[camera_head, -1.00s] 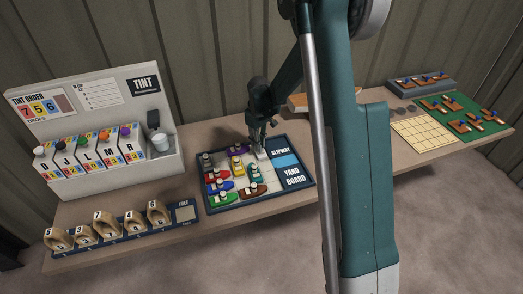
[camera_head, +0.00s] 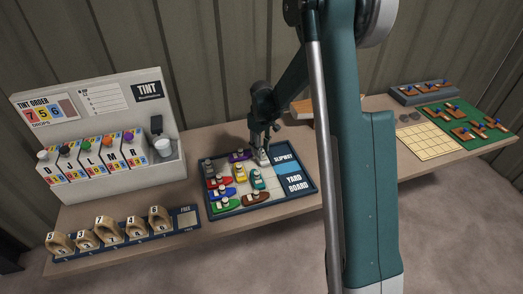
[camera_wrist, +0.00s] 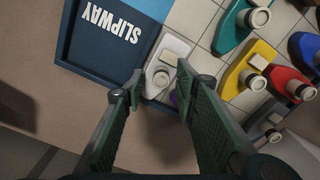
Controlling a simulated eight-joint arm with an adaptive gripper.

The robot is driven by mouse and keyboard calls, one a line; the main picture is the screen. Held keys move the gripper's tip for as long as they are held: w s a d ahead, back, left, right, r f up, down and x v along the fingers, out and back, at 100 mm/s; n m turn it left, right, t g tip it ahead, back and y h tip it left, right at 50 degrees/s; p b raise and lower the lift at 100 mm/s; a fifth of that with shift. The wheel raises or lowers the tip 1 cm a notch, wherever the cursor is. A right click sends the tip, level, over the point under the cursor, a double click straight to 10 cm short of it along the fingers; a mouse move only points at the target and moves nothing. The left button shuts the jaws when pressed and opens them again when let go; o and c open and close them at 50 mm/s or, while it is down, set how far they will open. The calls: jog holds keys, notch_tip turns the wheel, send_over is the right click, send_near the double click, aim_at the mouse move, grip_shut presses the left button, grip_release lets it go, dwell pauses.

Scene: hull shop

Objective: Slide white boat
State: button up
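The white boat (camera_wrist: 167,60), with a pale round post, lies on the board's tiled grid beside the dark SLIPWAY panel (camera_wrist: 85,50) in the wrist view. In the head view it shows at the board's back edge (camera_head: 263,159), partly covered by my gripper (camera_head: 265,143). In the wrist view my gripper (camera_wrist: 159,78) has its fingers apart, one on each side of the boat's post end. Gaps show beside the post, and I cannot tell whether either finger touches the boat. A sliver of the purple boat (camera_wrist: 174,98) shows near the right finger.
Teal (camera_head: 258,180), yellow (camera_head: 240,173), red (camera_head: 214,183) and other boats crowd the board (camera_head: 290,202). A light blue strip (camera_head: 287,169) crosses its right part. A tint dispenser (camera_head: 95,140) stands left, and numbered wooden blocks (camera_head: 108,230) stand in front of it.

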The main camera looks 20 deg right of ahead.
notch_tip(320, 180, up, 11)
dwell(0.6)
dwell(0.3)
jog(key=shift+r, duration=0.15)
jog(key=s+a+r+m+t, duration=0.1)
jog(key=s+a+r+t, duration=0.1)
jog(key=s+r, duration=0.65)
jog(key=s+a+r+m+t, duration=0.1)
jog(key=s+a+r+m, duration=0.1)
jog(key=s+r, duration=0.7)
jog(key=s+a+f+m+t, duration=0.1)
jog(key=s+t, duration=0.3)
jog(key=s, duration=1.8)
jog(key=shift+s+a+f+m, duration=0.15)
jog(key=shift+a+f+m, duration=0.1)
jog(key=shift+a+m, duration=0.35)
